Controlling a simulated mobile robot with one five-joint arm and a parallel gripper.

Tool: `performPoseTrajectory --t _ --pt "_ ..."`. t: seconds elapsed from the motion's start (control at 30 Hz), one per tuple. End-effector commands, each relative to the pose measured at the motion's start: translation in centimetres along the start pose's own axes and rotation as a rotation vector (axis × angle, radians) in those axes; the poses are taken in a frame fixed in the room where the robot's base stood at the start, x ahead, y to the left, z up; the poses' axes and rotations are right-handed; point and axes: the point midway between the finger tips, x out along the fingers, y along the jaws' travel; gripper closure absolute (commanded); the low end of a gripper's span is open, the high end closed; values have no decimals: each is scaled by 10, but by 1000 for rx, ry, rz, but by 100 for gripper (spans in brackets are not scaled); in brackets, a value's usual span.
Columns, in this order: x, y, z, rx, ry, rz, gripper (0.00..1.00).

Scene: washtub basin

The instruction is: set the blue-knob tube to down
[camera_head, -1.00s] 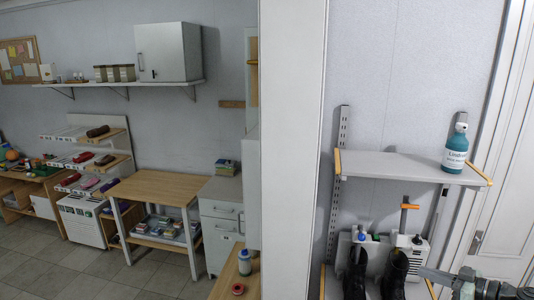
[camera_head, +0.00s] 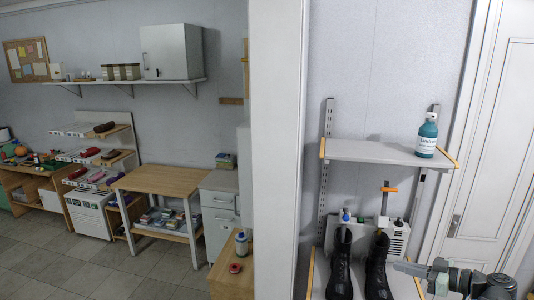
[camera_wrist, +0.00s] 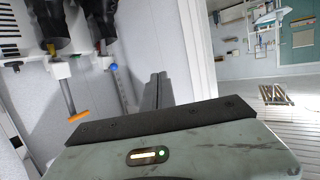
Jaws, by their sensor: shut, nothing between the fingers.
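The blue knob (camera_head: 346,216) is small and sits above the left boot, at the front of a pale boot dryer (camera_head: 397,238). In the wrist view the blue knob (camera_wrist: 113,67) is left of centre, beside a thin post. Its tube is largely hidden in the head view, and I cannot tell its setting. My gripper (camera_head: 398,266) is at the lower right, just right of the right boot and apart from the knob. Its dark fingers (camera_wrist: 156,92) show in the wrist view, shut and empty.
Two black boots, the left one (camera_head: 340,265) and the right one (camera_head: 378,268), stand before the dryer. An orange-topped post (camera_head: 388,189) rises behind them. A grey shelf (camera_head: 375,152) with a teal bottle (camera_head: 427,137) is above. A white pillar (camera_head: 277,150) stands left.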

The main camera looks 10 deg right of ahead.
Motion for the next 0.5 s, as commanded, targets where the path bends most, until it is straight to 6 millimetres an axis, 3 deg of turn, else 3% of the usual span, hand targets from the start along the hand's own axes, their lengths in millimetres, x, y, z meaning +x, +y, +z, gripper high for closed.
performPoseTrajectory --t 0.27,0.37,0.47,0.5 --pt "99 -43 -14 -46 -9 -175 100" --pt "148 -74 -14 -73 -42 -268 100" --pt "208 -122 -7 -110 -111 -389 100" --pt "233 -147 -1 -118 -155 -443 100"
